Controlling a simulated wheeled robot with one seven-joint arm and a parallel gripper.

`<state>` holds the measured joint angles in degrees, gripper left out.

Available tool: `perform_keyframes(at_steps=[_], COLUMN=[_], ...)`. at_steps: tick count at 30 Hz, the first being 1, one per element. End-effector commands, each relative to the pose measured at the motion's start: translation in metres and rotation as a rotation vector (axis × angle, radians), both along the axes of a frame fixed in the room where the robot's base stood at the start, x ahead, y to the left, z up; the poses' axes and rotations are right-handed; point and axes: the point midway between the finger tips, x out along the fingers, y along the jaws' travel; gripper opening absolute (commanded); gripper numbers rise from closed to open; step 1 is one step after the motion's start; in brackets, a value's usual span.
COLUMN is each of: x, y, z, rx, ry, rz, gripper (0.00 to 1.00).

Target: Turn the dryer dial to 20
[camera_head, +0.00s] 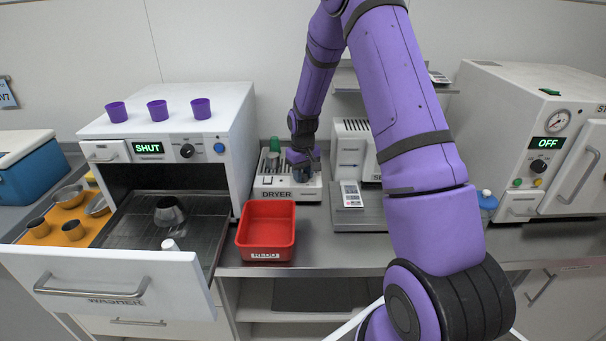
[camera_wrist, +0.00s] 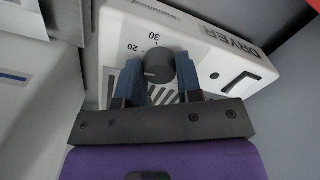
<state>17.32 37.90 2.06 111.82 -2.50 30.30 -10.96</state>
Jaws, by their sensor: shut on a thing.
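The dryer (camera_head: 310,191) is a low white box with the label DRYER on its front, at the back of the counter. My gripper (camera_head: 301,160) is over it and hides the dial in the head view. In the wrist view the dryer (camera_wrist: 207,41) shows a dark round dial (camera_wrist: 158,68) with the marks 30 and 20 beside it. My gripper's blue fingers (camera_wrist: 157,70) stand on either side of the dial and are shut on it. A thin light line shows on the dial, but I cannot tell for certain which mark it points to. A dark rocker switch (camera_wrist: 236,83) is nearby.
A red bin (camera_head: 265,254) stands in front of the dryer. Left is the washer (camera_head: 150,264) with its drawer pulled out and a SHUT display. A scale (camera_head: 352,215) stands right of the dryer. A steriliser-like cabinet (camera_head: 500,150) reading OFF is at far right.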

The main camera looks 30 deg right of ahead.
Motion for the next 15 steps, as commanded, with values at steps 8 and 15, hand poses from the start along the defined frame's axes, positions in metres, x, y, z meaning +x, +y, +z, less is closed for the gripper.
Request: perform_keyframes(at_steps=[8,15], x=[0.0003,0.0003], y=[0.0003,0.0004], z=[0.0,-0.0001], rx=[0.0,0.0], ry=[-0.001,0.0], rz=[-0.196,-0.293], gripper=[0.09,0.09])
